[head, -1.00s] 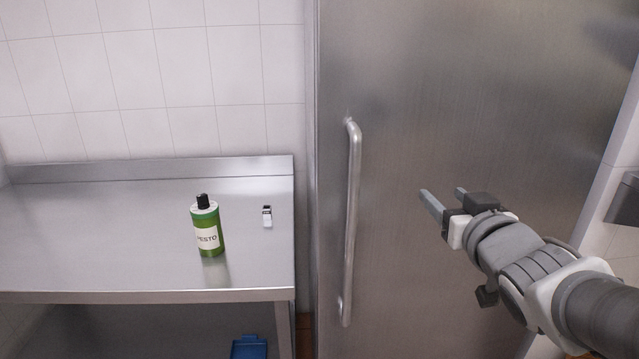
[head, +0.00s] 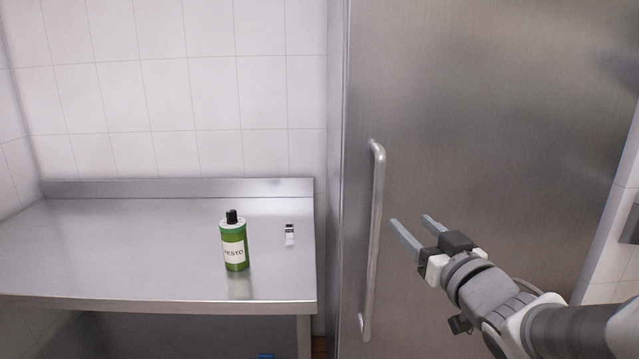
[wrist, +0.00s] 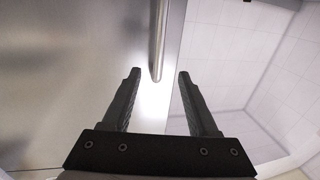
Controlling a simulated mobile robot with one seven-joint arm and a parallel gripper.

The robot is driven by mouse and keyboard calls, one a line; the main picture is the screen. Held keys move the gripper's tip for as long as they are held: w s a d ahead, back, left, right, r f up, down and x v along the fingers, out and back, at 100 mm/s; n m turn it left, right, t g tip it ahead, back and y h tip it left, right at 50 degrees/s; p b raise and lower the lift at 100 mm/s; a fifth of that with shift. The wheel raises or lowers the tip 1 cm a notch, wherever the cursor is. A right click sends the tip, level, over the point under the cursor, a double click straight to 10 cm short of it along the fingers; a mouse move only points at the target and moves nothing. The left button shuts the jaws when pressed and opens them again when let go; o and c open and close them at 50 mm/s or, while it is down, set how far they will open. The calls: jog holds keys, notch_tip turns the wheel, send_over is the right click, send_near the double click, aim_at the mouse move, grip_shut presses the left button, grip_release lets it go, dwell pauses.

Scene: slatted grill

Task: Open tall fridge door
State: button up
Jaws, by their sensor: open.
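The tall fridge door (head: 470,130) is a brushed steel panel and looks shut. Its long vertical bar handle (head: 376,230) is near the door's left edge. My gripper (head: 410,230) is open and empty, just right of the handle in the head view, with its fingers pointing left toward it. In the wrist view, the handle (wrist: 159,45) shows beyond and between the two fingertips of my gripper (wrist: 158,75). I see no contact between the fingers and the bar.
A steel table (head: 130,245) stands left of the fridge. On it are a green pesto bottle (head: 234,248) and a small white and black object (head: 289,235). A white tiled wall (head: 180,90) is behind the table.

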aim_at(381, 194)
jog(key=w+a+p, duration=0.1)
jog(key=w, duration=0.4)
jog(key=w+a+p, duration=0.1)
jog(key=w, duration=0.4)
jog(key=w+a+p, duration=0.1)
jog(key=w, duration=0.4)
jog(key=shift+w, duration=0.1)
grip_shut()
dwell(1.1)
